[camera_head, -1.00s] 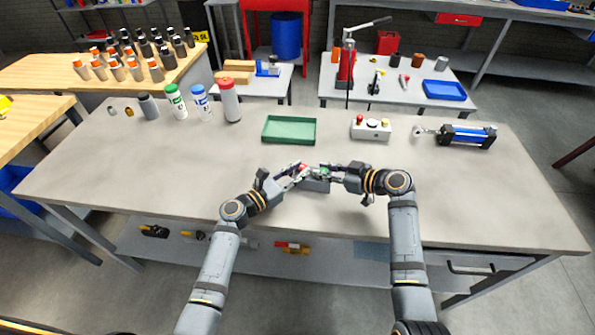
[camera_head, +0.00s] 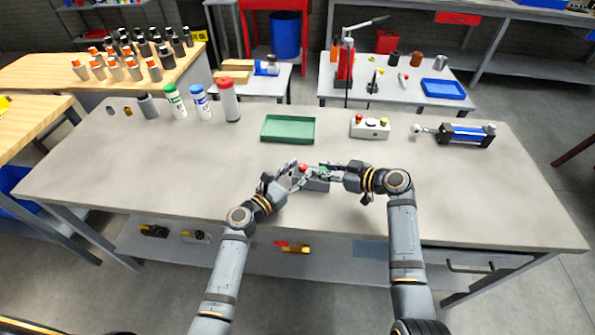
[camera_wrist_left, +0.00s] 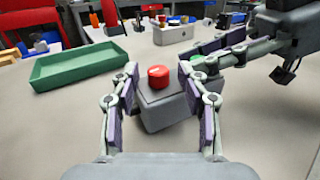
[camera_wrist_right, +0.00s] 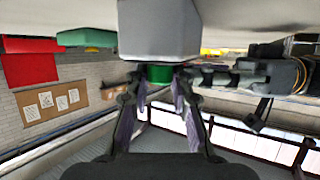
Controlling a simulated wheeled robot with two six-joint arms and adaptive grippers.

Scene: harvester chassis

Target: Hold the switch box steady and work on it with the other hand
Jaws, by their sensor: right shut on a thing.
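The grey switch box (camera_head: 315,184) is at the front middle of the table between my two grippers. It carries a red button (camera_wrist_left: 158,76) and a green button (camera_wrist_right: 160,73). My left gripper (camera_head: 298,172) is open. In the left wrist view (camera_wrist_left: 157,72) its fingers stand on either side of the red button, with a gap to it. My right gripper (camera_head: 328,172) comes from the right. In the right wrist view (camera_wrist_right: 160,78) its fingertips are closed on the green button, with the box body just above in that picture.
Behind the box are a green tray (camera_head: 288,129) and a white button box (camera_head: 370,128). A blue cylinder part (camera_head: 465,135) lies at the back right. Several bottles, one with a red cap (camera_head: 228,100), stand at the back left. The table's left and right sides are clear.

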